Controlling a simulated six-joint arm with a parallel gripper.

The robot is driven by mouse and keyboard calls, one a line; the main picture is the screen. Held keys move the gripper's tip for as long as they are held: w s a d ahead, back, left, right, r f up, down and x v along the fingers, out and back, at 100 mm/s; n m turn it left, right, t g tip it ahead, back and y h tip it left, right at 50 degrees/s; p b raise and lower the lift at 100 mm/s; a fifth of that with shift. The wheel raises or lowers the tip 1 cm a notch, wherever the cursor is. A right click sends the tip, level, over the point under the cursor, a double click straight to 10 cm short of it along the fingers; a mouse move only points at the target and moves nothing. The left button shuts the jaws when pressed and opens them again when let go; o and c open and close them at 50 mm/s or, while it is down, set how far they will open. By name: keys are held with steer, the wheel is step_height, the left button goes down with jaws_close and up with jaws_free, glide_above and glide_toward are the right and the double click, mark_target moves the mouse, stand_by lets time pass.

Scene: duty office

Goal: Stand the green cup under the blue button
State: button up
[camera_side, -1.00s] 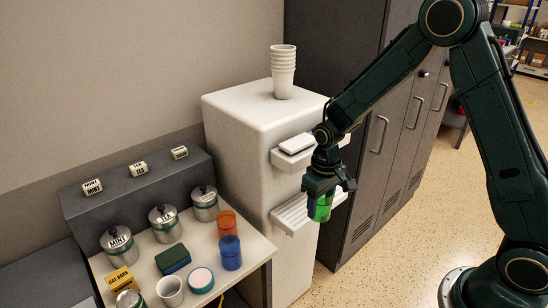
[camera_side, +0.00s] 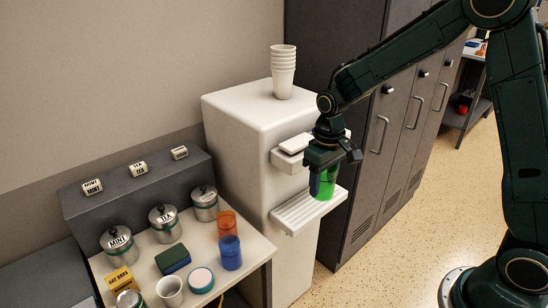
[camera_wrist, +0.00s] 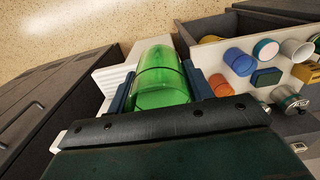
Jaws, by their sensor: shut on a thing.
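My gripper (camera_side: 322,182) is shut on the green cup (camera_side: 328,181), a clear green tumbler held upright in the side view. The cup also shows between the blue fingers in the wrist view (camera_wrist: 160,82). It is in front of the white water dispenser (camera_side: 240,150), at the right end of the slatted drip tray (camera_side: 290,213) and below the upper ledge (camera_side: 288,159). I cannot tell whether the cup is over the tray or in front of it. No blue button can be made out; the ledge's front is partly behind my gripper.
A stack of white cups (camera_side: 283,75) stands on the dispenser. Left is a table (camera_side: 200,240) with metal canisters (camera_side: 163,222), an orange cup (camera_side: 226,222), a blue cup (camera_side: 231,255) and a white cup (camera_side: 170,292). Grey lockers (camera_side: 375,150) stand close on the right.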

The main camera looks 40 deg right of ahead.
step_height(320, 180, up, 11)
steer(key=w+a, duration=1.1)
steer(key=a, duration=0.2)
step_height(320, 180, down, 27)
steer(key=shift+d+f, duration=0.1)
steer(key=shift+f, duration=0.05)
stand_by(1.0)
steer(key=shift+f, duration=2.1)
steer(key=shift+f, duration=0.1)
steer(key=o, duration=0.6)
steer(key=shift+c, duration=0.2)
steer(key=shift+o, duration=0.6)
